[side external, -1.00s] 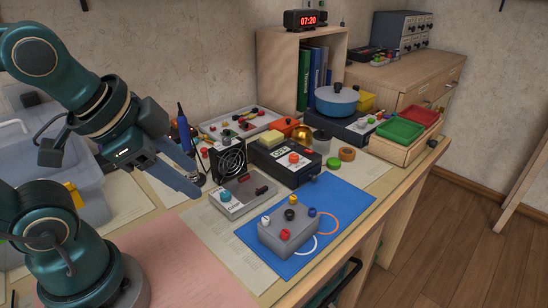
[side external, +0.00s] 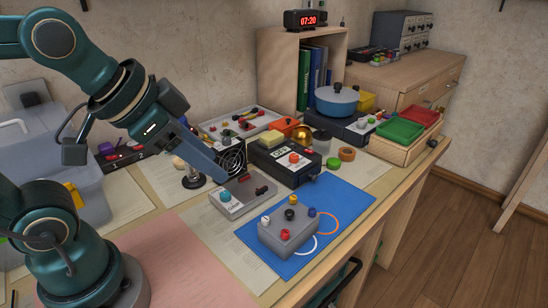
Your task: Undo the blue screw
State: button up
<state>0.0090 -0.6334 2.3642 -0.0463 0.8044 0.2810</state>
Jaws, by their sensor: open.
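A grey box (side external: 286,241) sits on a blue mat (side external: 352,207) near the table's front edge. The blue screw (side external: 311,212) stands up at the right corner of the box's top. White (side external: 265,220), red (side external: 285,234), black (side external: 290,214) and yellow (side external: 293,200) heads stand on the same top. My gripper (side external: 223,177) is open and points down to the right. It is above and left of the box, over the far edge of a small grey device, clear of the blue screw. The view shows its jaws nearly side-on, so the gap between them is hard to see.
The grey device (side external: 236,205) with a teal knob lies left of the mat. A black fan (side external: 232,160) and a black power unit (side external: 283,160) stand behind. A blue pot (side external: 337,101) and red and green trays (side external: 401,131) are farther right.

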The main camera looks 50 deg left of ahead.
jog(key=w+d+m+h, duration=0.1)
jog(key=w+d, duration=0.2)
jog(key=w, duration=0.7)
jog(key=g, duration=0.3)
send_near(312, 209)
jog(key=shift+w+f+m+h, duration=0.2)
jog(key=shift+w+f, duration=0.1)
jog(key=shift+f, duration=0.2)
jog(key=shift+w+f+m+h, duration=0.1)
jog(key=shift+w+f+m, duration=0.15)
jog(key=shift+f, duration=0.25)
jog(key=shift+d+f, duration=0.1)
jog(key=shift+f, duration=0.6)
jog(key=shift+x, duration=2.2)
grip_shut()
